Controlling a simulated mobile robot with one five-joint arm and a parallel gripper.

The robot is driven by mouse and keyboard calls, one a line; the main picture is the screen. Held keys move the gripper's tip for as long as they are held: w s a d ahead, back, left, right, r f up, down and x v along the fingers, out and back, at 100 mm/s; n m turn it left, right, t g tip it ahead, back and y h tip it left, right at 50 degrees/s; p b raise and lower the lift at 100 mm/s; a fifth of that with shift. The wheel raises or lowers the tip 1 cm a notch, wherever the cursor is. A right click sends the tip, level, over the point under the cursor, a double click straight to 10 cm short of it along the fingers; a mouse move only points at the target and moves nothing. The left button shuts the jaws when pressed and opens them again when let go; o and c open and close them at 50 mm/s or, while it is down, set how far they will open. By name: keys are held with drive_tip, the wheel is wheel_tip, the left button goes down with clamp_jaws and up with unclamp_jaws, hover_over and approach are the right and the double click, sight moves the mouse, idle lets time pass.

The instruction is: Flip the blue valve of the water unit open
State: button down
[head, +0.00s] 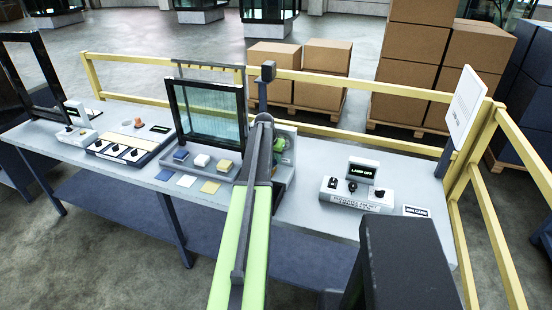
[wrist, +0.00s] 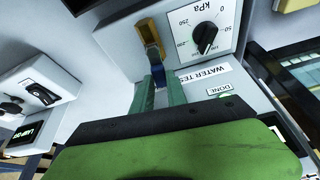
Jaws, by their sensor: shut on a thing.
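The water unit (wrist: 115,48) fills the upper middle of the wrist view. Its pressure gauge (wrist: 207,38) is marked in kPa, and a label (wrist: 203,78) beginning "WATER TES" is partly cut off. A brass fitting (wrist: 147,32) carries the blue valve (wrist: 154,58), whose handle runs down the picture between my fingers. My gripper (wrist: 156,88) is shut on the blue valve handle; its green fingers hide the lower part. In the head view my arm hides most of the unit and the valve.
The lamp unit (head: 355,191), reading "LAMP OFF", stands right on the grey table (head: 320,160). A black-framed glass panel (head: 210,112) and a switch box (head: 128,147) stand left. A yellow rail (head: 400,92) runs behind; a white sign (head: 466,107) stands at right.

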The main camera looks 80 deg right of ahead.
drive_tip(key=shift+w+n+t, duration=0.15)
drive_tip(key=shift+n+t, duration=0.15)
drive_tip(key=shift+n, duration=0.5)
drive_tip(key=c, duration=1.3)
unclamp_jaws()
drive_tip(key=p+v, duration=1.6)
drive_tip(key=v, duration=0.1)
drive_tip(key=shift+r, duration=0.15)
